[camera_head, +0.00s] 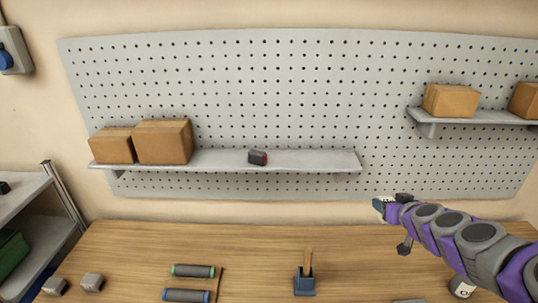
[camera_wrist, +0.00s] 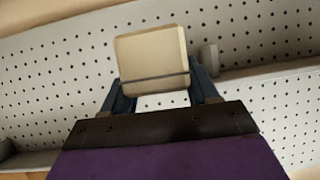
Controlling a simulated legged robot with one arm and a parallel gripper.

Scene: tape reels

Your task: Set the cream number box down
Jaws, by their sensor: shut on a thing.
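The cream number box (camera_wrist: 152,58) shows large in the wrist view, a pale block with a dark line across its lower part. It sits between the two dark fingers of my gripper (camera_wrist: 162,88), which is shut on it. No number can be read on the face in view. In the head view my gripper (camera_head: 384,206) is at the right, in front of the lower edge of the pegboard and above the table's back. The box is hard to make out there.
A long shelf (camera_head: 315,160) carries two cardboard boxes (camera_head: 163,141) and a small dark item (camera_head: 258,157). A higher shelf (camera_head: 480,117) is at the right. The wooden table (camera_head: 130,250) holds rollers (camera_head: 193,271), a blue holder (camera_head: 305,283) and small grey blocks (camera_head: 92,281).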

